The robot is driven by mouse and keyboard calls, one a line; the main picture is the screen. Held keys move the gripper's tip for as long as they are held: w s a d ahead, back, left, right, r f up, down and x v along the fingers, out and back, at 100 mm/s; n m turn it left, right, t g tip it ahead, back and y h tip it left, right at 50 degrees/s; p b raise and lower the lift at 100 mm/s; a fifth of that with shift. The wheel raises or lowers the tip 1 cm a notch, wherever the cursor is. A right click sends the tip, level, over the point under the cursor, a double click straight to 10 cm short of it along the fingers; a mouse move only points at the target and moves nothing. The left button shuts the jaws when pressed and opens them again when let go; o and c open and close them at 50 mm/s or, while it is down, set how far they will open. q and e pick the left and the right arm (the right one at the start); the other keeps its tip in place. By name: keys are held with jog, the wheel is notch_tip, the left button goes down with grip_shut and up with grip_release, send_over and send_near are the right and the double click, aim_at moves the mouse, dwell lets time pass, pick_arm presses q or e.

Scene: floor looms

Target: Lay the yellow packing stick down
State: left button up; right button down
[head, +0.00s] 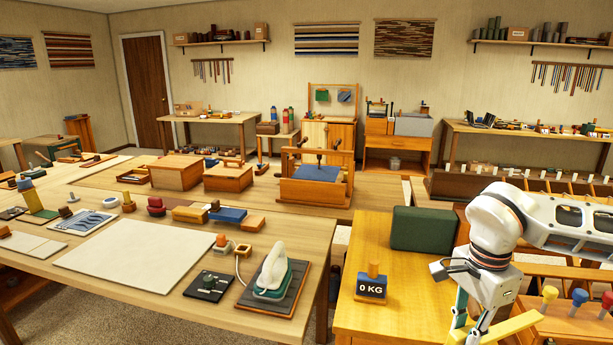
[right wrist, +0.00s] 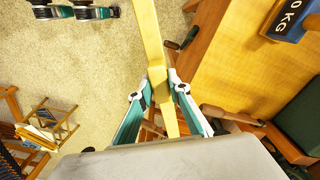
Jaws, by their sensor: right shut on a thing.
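In the right wrist view, the stick (right wrist: 150,35) runs from the top edge down between the two fingers of my right gripper (right wrist: 158,86). The carpet and the table edge show behind it there. The stick's far end is cut off by the frame. My left gripper is not in view.
A blue "0 KG" block (head: 371,287) with a wooden peg and a dark green box (head: 422,229) stand on the yellow-topped table (head: 400,316). Pegs with coloured tops (head: 579,298) stand at the right. An iron (head: 272,270) stands on the left table. The yellow table's front is clear.

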jog(key=a+n, duration=0.1)
jog(key=n, duration=0.2)
jog(key=s+a+f+n, duration=0.1)
jog(key=n, duration=0.3)
jog(key=s+a+f+n, duration=0.1)
jog(key=a+n, duration=0.1)
jog(key=n, duration=0.1)
jog(key=shift+s+f+n, duration=0.1)
jog(key=shift+s+n, duration=0.1)
jog(key=shift+n, duration=0.2)
jog(key=n, duration=0.1)
jog(key=a+n, duration=0.1)
jog(key=s+n, duration=0.1)
jog(key=n, duration=0.1)
jog(key=shift+a+f, duration=0.15)
jog(key=shift+f, duration=0.25)
